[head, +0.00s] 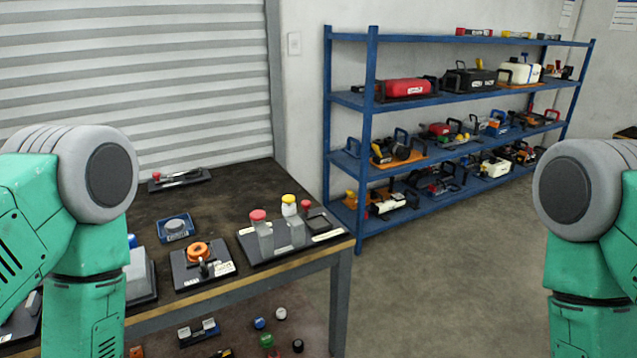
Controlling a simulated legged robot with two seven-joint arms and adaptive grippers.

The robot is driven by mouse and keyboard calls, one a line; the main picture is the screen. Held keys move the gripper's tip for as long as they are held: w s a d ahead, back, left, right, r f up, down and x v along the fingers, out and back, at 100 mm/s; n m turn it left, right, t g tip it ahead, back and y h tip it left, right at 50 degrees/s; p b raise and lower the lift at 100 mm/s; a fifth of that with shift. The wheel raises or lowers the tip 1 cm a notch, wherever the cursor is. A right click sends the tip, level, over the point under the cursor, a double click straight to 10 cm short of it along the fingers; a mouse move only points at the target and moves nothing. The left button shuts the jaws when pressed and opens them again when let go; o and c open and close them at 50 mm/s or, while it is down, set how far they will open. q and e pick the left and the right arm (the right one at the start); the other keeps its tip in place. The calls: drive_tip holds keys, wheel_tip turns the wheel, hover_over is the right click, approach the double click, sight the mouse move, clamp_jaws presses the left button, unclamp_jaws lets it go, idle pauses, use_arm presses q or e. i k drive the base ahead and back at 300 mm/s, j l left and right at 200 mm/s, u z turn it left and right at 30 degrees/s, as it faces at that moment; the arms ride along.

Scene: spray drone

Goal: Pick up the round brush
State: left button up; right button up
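I cannot tell for certain which item is the round brush. A grey round piece (175,224) sits in a small blue tray (176,237) on the dark workbench (232,188). In front of it, an orange ring-shaped piece (198,251) lies on a black base plate (216,274). Both are to the right of my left arm. Only the upper parts of my green and grey arms show, at the left and right edges. Neither gripper is in view.
A black board (262,257) with clear bottles capped red and yellow stands at the bench's right end. A red-handled tool (176,178) lies at the back. A blue shelf (362,140) holds several tools. Loose caps lie on the floor below. The floor (450,290) between bench and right arm is clear.

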sight(133, 242)
drive_tip(key=u, duration=1.25)
drive_tip(key=i+l+z, duration=0.15)
drive_tip(key=i+z, duration=0.25)
